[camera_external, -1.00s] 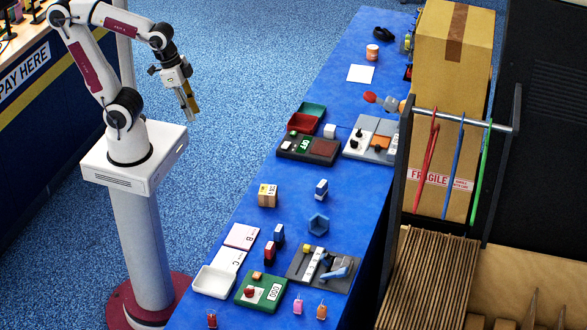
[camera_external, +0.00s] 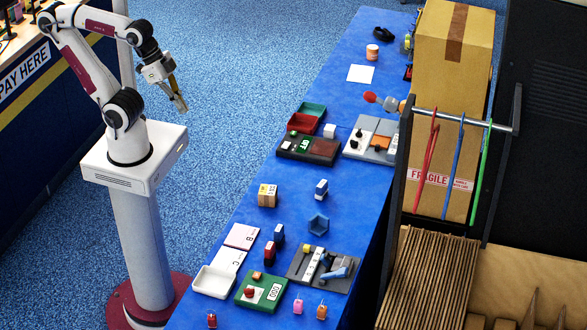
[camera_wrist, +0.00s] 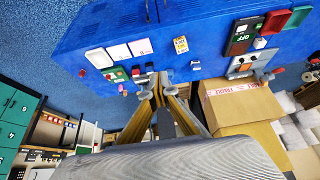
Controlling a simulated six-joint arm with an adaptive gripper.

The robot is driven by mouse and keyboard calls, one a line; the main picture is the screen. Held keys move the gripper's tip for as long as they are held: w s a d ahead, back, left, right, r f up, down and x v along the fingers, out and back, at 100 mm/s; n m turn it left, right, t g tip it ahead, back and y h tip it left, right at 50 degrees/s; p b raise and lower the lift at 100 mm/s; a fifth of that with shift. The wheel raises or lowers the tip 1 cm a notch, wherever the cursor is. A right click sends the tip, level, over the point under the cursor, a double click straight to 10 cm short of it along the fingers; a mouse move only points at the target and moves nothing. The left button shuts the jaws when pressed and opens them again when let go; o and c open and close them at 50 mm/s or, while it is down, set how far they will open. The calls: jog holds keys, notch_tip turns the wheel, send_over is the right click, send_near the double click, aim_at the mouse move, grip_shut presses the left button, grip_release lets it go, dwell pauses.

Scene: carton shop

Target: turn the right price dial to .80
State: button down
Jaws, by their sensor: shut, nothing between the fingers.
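My gripper (camera_external: 180,104), with yellowish fingers, is shut and empty. It hangs over the blue carpet, left of the blue table and well apart from everything on it. Its fingers also show in the wrist view (camera_wrist: 158,90). The price dials are too small to make out for certain. A light grey panel (camera_external: 362,150) at the table's right edge carries a dark knob (camera_external: 358,133) and an orange knob (camera_external: 381,142). I cannot tell whether either is a price dial, and no .80 mark is readable.
A dark panel (camera_external: 322,155), a red bin (camera_external: 302,123) and a green bin (camera_external: 312,109) stand beside the grey panel. Nearer are a green panel (camera_external: 246,297), a white tray (camera_external: 212,283) and small blocks. A tall carton (camera_external: 452,75) and a hanging rail (camera_external: 470,121) border the table's right.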

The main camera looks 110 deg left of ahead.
jog(key=w+a+f+n+g+y, duration=0.1)
jog(key=w+a+f+n, duration=0.2)
jog(key=w+a+f, duration=0.6)
jog(key=w+a+f+n+g+y, duration=0.1)
jog(key=w+a+f+n+g, duration=0.1)
jog(key=w+a+f, duration=0.8)
jog(key=w+a+f+n+g+y, duration=0.1)
jog(key=w+a+f+n, duration=0.2)
jog(key=w+a+f, duration=0.7)
jog(key=shift+w+a+n+g, duration=0.15)
jog(key=shift+w+a, duration=0.7)
jog(key=shift+a, duration=0.3)
jog(key=shift+w+a+n+g, duration=0.1)
jog(key=shift+w+a, duration=0.75)
jog(key=shift+a, duration=0.35)
jog(key=shift+w+a+n+g, duration=0.15)
jog(key=shift+w+a, duration=0.7)
jog(key=shift+a, duration=0.3)
jog(key=w+a, duration=0.1)
jog(key=w+a+f, duration=0.1)
jog(key=shift+w+a+n+y, duration=0.2)
jog(key=shift+w+n+y, duration=0.1)
jog(key=shift+n+y, duration=0.1)
jog(key=n+t+y, duration=0.1)
jog(key=t, duration=0.1)
send_near(354, 144)
jog(key=shift+w+a+r+n, duration=0.15)
jog(key=shift+w+r+n, duration=0.25)
jog(key=shift+r+n, duration=0.2)
jog(key=shift+f, duration=0.2)
